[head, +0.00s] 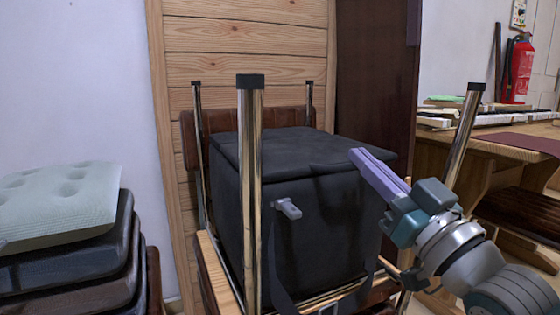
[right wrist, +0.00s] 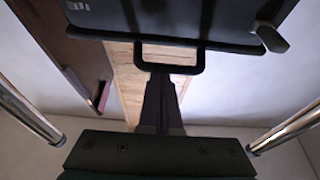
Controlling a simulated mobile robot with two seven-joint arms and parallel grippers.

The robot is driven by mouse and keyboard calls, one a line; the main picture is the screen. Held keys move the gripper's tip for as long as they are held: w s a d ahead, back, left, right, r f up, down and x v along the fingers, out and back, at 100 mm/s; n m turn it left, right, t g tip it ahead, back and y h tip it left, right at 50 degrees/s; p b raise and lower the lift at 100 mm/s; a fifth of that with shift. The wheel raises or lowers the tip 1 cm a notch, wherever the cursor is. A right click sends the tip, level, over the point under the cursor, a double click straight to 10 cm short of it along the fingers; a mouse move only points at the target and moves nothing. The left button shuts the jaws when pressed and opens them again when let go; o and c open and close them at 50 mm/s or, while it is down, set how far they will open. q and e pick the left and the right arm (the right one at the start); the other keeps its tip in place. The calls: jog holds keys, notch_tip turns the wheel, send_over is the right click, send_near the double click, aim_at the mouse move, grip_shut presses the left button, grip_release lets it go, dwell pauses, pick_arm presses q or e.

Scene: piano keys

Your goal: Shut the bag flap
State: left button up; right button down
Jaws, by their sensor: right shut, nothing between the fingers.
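The black bag (head: 315,235) sits between the shiny metal legs of an upturned chair. Its dark flap (head: 275,148) lies across the top, with a slightly raised, uneven edge at the front right. A grey clip (head: 288,208) is on the bag's front. My right gripper (head: 361,159) is shut and empty, its purple fingers pointing up and left at the flap's front right edge. I cannot tell whether they touch it. In the right wrist view, a dark panel with a black loop (right wrist: 168,57) and a grey clip (right wrist: 270,38) shows.
A metal chair leg (head: 251,190) stands in front of the bag, and another leg (head: 460,140) rises behind my right wrist. Stacked seats with a pale cushion (head: 60,205) are at left. A wooden desk (head: 480,150) stands at right. A wood-panelled wall (head: 245,50) is behind.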

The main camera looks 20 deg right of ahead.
jog(key=shift+f, duration=0.5)
notch_tip(320, 180, up, 6)
jog(key=p, duration=0.5)
jog(key=w+a+f+v, duration=0.1)
jog(key=f+v, duration=0.1)
jog(key=v, duration=0.7)
jog(key=s+a+r+g+h+p, duration=0.1)
jog(key=s+a+r+g+p, duration=0.25)
jog(key=r+g+p, duration=1.1)
jog(key=s+a+r+n+g+p, duration=0.15)
jog(key=s+r+p, duration=0.35)
jog(key=s+p, duration=0.5)
jog(key=s+a+r+m+g+p, duration=0.1)
jog(key=s+a+r+g+p, duration=0.35)
jog(key=p, duration=0.75)
notch_tip(320, 180, up, 36)
jog(key=s+d+t+p, duration=0.2)
jog(key=p, duration=3.4)
jog(key=shift+s+h, duration=0.2)
jog(key=shift+h, duration=0.2)
